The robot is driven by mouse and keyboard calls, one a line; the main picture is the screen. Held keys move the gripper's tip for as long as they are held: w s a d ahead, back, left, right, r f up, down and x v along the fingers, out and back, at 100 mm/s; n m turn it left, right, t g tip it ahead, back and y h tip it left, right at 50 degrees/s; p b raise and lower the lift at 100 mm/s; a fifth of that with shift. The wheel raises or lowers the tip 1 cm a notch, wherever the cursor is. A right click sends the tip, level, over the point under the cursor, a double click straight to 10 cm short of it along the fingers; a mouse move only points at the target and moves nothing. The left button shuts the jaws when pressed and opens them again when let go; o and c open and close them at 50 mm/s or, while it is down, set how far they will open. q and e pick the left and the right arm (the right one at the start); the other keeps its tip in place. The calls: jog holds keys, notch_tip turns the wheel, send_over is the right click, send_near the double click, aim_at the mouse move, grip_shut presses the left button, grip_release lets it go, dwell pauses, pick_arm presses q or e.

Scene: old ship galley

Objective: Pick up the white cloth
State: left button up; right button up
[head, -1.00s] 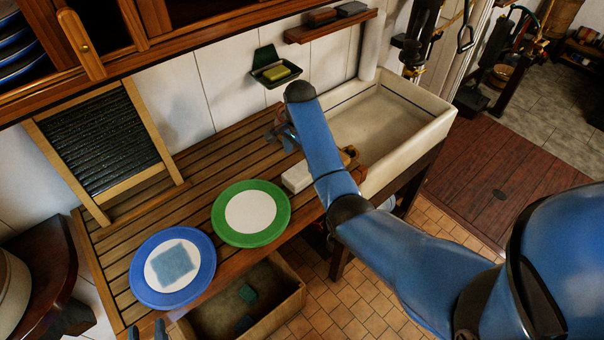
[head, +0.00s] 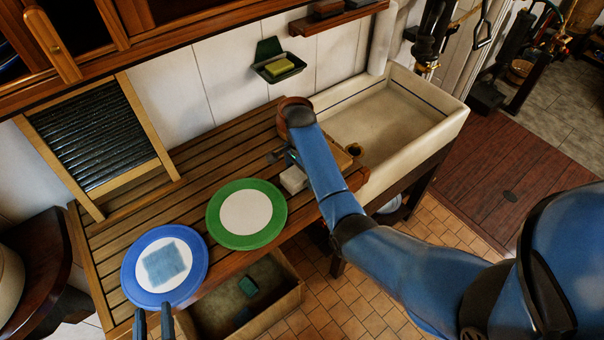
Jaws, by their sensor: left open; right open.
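The white cloth (head: 292,181) is a small pale folded block at the right end of the slatted wooden counter, near the sink. My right arm hides part of it. My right gripper (head: 280,156) is open, pointing left, just above and behind the cloth in the head view; I cannot tell whether it touches. My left gripper (head: 153,322) is open and empty at the bottom edge, in front of the blue plate (head: 133,262).
A blue cloth (head: 166,263) lies on the blue plate. A green-rimmed plate (head: 247,237) sits beside it on the counter (head: 200,185). A washboard (head: 95,140) leans at the back. A sink (head: 395,115) stands right, a wooden crate (head: 290,300) below, and a brown bowl (head: 291,103) behind my arm.

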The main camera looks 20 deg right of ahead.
jog(key=shift+a+r, duration=0.1)
jog(key=shift+a, duration=0.15)
jog(key=shift+s+a+r, duration=0.25)
jog(key=shift+s+a, duration=0.1)
jog(key=shift+s, duration=0.05)
jog(key=c, duration=0.5)
jog(key=shift+c, duration=1.1)
jog(key=shift+d, duration=0.3)
jog(key=c, duration=0.4)
jog(key=shift+o, duration=0.2)
jog(key=shift+f, duration=0.1)
jog(key=shift+w, duration=0.1)
